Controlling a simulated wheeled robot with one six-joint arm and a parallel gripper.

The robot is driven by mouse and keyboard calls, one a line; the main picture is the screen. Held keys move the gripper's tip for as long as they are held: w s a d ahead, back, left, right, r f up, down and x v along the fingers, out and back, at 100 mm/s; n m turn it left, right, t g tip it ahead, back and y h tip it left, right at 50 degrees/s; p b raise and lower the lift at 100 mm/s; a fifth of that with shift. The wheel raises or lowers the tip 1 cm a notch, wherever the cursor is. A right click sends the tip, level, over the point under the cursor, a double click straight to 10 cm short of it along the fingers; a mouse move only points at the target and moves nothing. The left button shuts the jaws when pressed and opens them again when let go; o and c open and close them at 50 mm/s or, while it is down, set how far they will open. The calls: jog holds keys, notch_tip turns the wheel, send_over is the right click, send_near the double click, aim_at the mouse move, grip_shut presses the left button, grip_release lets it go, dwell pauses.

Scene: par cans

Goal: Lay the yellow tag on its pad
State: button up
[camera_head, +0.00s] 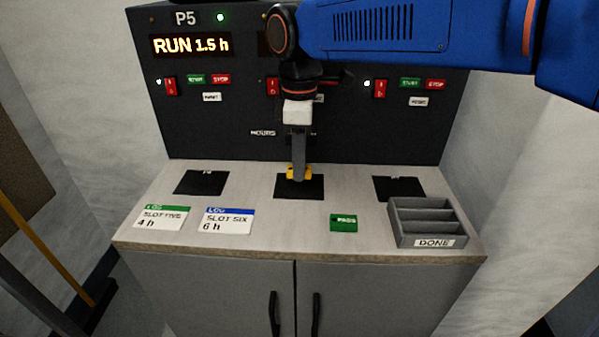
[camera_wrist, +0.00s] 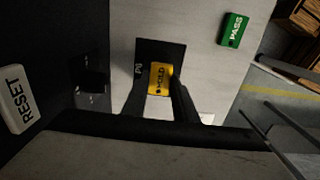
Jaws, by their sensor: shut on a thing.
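The yellow tag (camera_wrist: 159,78), marked HOLD, is between my gripper's fingertips (camera_wrist: 161,90) in the wrist view. In the head view my gripper (camera_head: 299,168) points down and is shut on the yellow tag (camera_head: 292,174). The tag is over the middle black pad (camera_head: 300,190), which also shows in the wrist view (camera_wrist: 157,46). I cannot tell whether the tag touches the pad. Two more black pads lie to the left (camera_head: 201,183) and to the right (camera_head: 399,188).
A green PASS tag (camera_head: 343,223) lies on the counter in front. A grey DONE tray (camera_head: 425,209) stands at the right. The dark switch panel (camera_head: 230,130) rises behind.

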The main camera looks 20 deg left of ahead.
jog(key=shift+f, duration=1.5)
jog(key=shift+f, duration=0.1)
jog(key=o, duration=1)
notch_tip(320, 180, up, 12)
